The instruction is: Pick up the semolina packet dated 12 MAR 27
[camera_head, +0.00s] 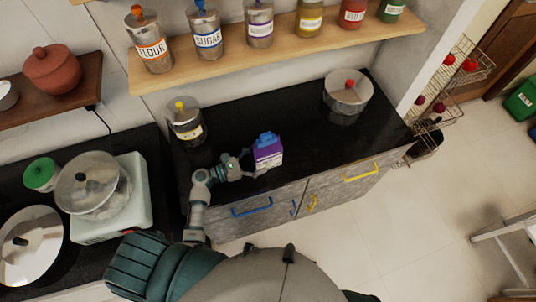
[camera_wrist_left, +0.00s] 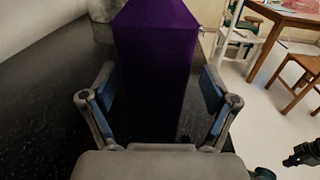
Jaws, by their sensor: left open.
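A purple packet (camera_head: 267,155) with a white label and a blue top stands on the black counter in the head view. The label's print is too small to read, so I cannot confirm a date. My left gripper (camera_head: 245,163) is at the packet's left side. In the left wrist view, the open fingers of my left gripper (camera_wrist_left: 158,105) stand on either side of the purple packet (camera_wrist_left: 155,60), with a visible gap at each finger.
The black counter (camera_head: 235,125) holds a glass jar with a yellow knob (camera_head: 186,128) at left and a round container with a red knob (camera_head: 345,98) at right. A shelf (camera_head: 270,60) with several labelled jars runs above. The packet is near the counter's front edge.

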